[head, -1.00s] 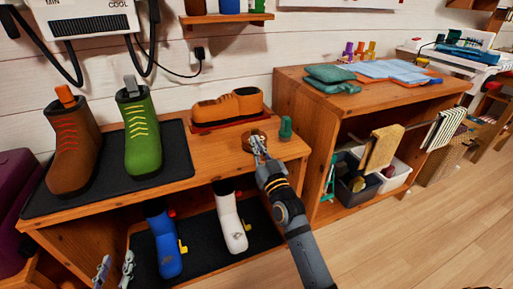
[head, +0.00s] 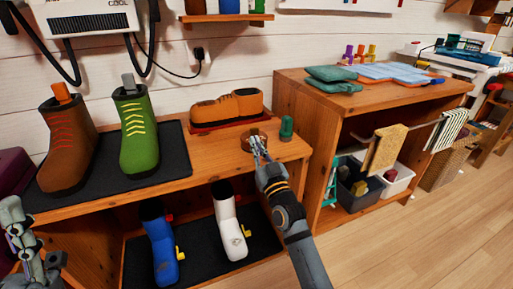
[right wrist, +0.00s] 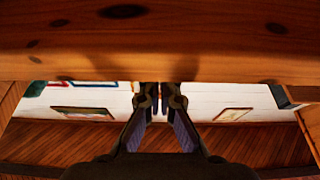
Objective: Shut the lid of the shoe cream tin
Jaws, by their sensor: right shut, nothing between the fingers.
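The shoe cream tin (head: 248,142) is a small round brown thing near the front edge of the wooden bench top, partly hidden by my right gripper. It is too small to tell how its lid stands. My right gripper (head: 259,147) is shut and empty, with its fingertips at the tin; I cannot tell whether they touch it. In the right wrist view the fingertips (right wrist: 161,97) show close together below a wooden surface, and no tin shows there. My left gripper (head: 32,255) is at the lower left, away from the tin; its jaws are unclear.
A green bottle-like thing (head: 287,127) stands just right of the tin. An orange shoe (head: 228,107) lies behind on a red base. Brown (head: 68,145) and green boots (head: 138,135) stand left on a dark mat. Blue (head: 160,248) and white boots (head: 229,222) stand below.

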